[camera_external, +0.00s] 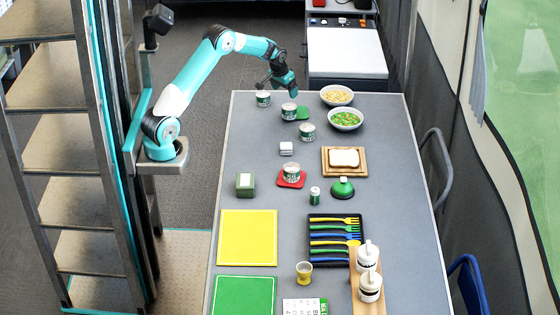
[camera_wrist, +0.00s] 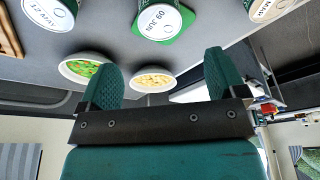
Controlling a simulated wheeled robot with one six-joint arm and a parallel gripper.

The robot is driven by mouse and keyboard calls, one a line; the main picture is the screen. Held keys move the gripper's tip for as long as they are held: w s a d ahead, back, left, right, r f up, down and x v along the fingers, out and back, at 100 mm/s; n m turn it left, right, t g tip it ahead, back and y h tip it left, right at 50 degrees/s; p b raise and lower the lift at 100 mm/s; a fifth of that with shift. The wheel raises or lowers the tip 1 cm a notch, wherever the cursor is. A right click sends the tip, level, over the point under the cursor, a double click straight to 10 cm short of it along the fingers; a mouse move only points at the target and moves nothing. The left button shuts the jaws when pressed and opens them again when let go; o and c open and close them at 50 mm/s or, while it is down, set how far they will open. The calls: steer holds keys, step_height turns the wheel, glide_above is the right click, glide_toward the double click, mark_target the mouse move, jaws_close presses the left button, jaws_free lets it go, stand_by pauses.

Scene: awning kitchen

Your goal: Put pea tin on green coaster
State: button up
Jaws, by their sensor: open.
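Several small labelled tins stand on the grey table; I cannot read which is the pea tin. One tin (camera_external: 289,112) stands at the green coaster (camera_external: 303,112), overlapping it in view. In the wrist view this tin (camera_wrist: 158,20) has a "09 JUN" lid, with the green coaster (camera_wrist: 185,30) showing beside and under it. Another tin (camera_external: 263,99) is at the far left edge, one (camera_external: 307,132) is nearer, and one (camera_external: 291,172) is on the red coaster (camera_external: 292,184). My gripper (camera_external: 279,84) is open and empty above the table's far end; its fingers (camera_wrist: 160,78) are apart.
A bowl of peas and carrots (camera_external: 345,119) and a bowl of pale food (camera_external: 337,95) stand right of the tins. A bread board (camera_external: 345,170), green bell-shaped item (camera_external: 342,188), cutlery tray (camera_external: 336,240) and yellow mat (camera_external: 247,238) lie nearer.

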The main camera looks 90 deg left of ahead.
steer(key=shift+r, duration=0.15)
steer(key=s+d+r+m+g, duration=0.1)
steer(key=s+d+r, duration=0.35)
steer(key=d, duration=0.35)
steer(key=s+d+r, duration=0.3)
steer(key=d+r, duration=0.3)
steer(key=d, duration=0.2)
steer(key=s+d+r+y, duration=0.1)
steer(key=s+d, duration=0.4)
steer(key=s, duration=0.3)
steer(key=s+d+r+m+g, duration=0.1)
steer(key=s+d, duration=0.5)
steer(key=s, duration=0.2)
steer(key=shift+s+y, duration=0.35)
steer(key=shift+y, duration=0.05)
